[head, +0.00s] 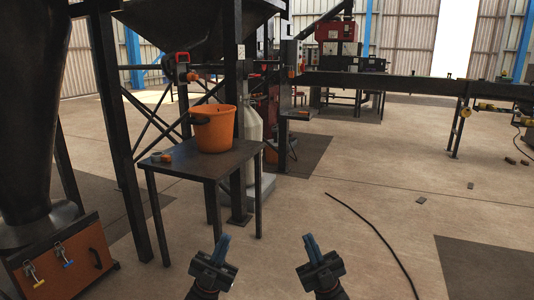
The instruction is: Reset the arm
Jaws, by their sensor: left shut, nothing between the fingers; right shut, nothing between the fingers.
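My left gripper (224,243) is low in the head view, left of centre, with its blue fingers together and nothing between them. My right gripper (311,243) is to the right of it at about the same height, also shut and empty. Both point up and forward over the floor, apart from each other and touching nothing that I can see.
A dark table (190,166) at the left holds an orange bucket (214,130) and a small orange-grey item (161,157). An orange box (66,262) with latches stands at lower left. A dark cable (372,228) lies on the floor at right. The floor ahead is open.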

